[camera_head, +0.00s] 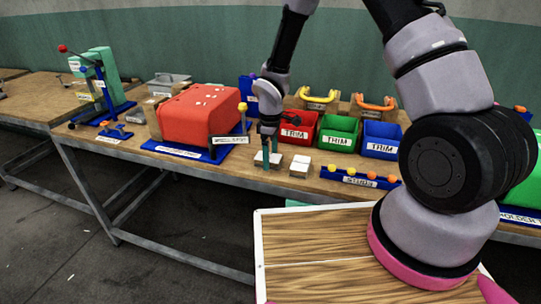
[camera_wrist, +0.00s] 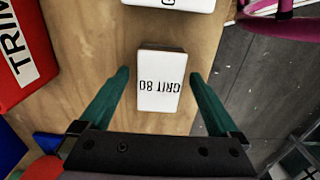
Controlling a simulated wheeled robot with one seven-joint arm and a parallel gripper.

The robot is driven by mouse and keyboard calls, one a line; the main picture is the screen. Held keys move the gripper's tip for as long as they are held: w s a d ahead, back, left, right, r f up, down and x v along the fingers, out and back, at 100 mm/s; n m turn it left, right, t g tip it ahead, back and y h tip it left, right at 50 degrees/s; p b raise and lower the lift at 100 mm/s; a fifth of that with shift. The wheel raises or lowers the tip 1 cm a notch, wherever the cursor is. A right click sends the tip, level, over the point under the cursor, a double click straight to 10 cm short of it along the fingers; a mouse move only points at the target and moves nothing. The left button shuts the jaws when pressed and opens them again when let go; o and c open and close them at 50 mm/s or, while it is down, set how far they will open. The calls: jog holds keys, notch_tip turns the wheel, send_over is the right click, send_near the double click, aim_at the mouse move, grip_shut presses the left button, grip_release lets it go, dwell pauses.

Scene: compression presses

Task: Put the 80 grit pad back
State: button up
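The 80 grit pad (camera_wrist: 159,82) is a small white block with "GRIT 80" printed on top. It lies on the wooden bench, and the print reads upside down in the wrist view. In the head view the pad (camera_head: 261,160) is under my gripper (camera_head: 268,157). My gripper, with two green fingers, also shows in the wrist view (camera_wrist: 160,100). Its fingers are open, one on each side of the pad, with a visible gap on both sides. A second white block (camera_head: 300,165) lies just right of it, cut off at the top of the wrist view (camera_wrist: 180,4).
Red (camera_head: 297,130), green (camera_head: 339,134) and blue (camera_head: 381,140) TRIM bins stand behind the blocks. A blue rack (camera_head: 358,180) with yellow and orange knobs is to the right. A large red press (camera_head: 198,115) stands left. The bench's front edge is close by.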

notch_tip(320, 180, up, 12)
notch_tip(320, 180, up, 9)
jog(key=m+t, duration=0.1)
jog(key=m, duration=0.2)
send_over(271, 157)
jog(key=d, duration=0.5)
jog(key=s+d+r+m+t, duration=0.1)
jog(key=s+d+r+m, duration=0.15)
jog(key=r, duration=0.25)
jog(key=s+d+r+m+t, duration=0.1)
jog(key=s+d+r+m, duration=0.1)
jog(key=d+r+m, duration=0.3)
jog(key=s+d+r+m+t+y, duration=0.1)
jog(key=s+d+r+m+t, duration=0.1)
jog(key=s+r, duration=0.3)
jog(key=s+d+r+m+t+y, duration=0.1)
jog(key=s+d+r+m, duration=0.3)
jog(key=s, duration=0.5)
notch_tip(271, 157, up, 3)
jog(key=shift+s+f+m+t, duration=0.15)
jog(key=shift+f+m+t, duration=0.05)
jog(key=shift+m+t, duration=0.45)
